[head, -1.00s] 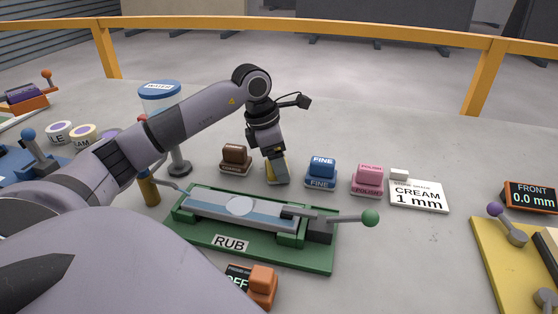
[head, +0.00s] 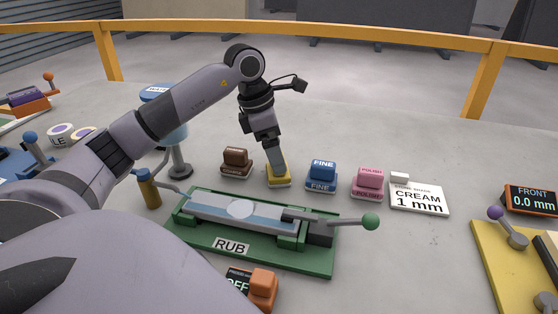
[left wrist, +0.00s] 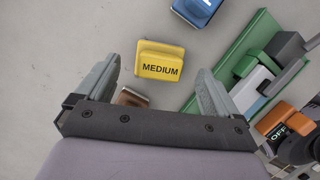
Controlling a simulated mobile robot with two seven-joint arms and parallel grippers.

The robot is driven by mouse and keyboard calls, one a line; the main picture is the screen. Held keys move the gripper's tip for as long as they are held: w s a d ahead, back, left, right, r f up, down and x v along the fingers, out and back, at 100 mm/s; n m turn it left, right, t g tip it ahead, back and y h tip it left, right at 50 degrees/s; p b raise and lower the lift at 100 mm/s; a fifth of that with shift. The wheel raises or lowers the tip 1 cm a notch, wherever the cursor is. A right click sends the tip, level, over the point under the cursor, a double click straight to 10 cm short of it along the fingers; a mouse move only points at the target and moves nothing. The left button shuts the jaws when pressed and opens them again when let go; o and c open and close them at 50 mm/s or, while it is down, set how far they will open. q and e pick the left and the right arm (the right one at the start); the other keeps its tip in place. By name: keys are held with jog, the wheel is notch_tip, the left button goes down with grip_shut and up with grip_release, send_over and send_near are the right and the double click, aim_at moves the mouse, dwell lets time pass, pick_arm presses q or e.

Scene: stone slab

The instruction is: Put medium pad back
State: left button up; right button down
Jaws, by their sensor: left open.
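The yellow medium pad (head: 280,182) sits on the stone slab in the row of pads, between the brown coarse pad and the blue fine pad. Its MEDIUM label faces up in the left wrist view (left wrist: 160,62). My left gripper (head: 277,168) is just above it, pointing down, and partly covers it in the head view. In the left wrist view the two fingers are spread wide, with the pad beyond and between them and clear space on both sides. Whether the pad rests on its holder is hard to tell. My right gripper is not in view.
The coarse pad (head: 236,162), fine pad (head: 321,175) and pink polish pad (head: 368,182) stand close by in the row. The green RUB fixture (head: 205,232) with its lever lies in front. A white CREAM 1 mm card (head: 419,200) is to the right.

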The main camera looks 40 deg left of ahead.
pick_arm(q)
jog(key=v, duration=0.7)
jog(key=shift+r, duration=0.35)
jog(key=shift+s, duration=0.1)
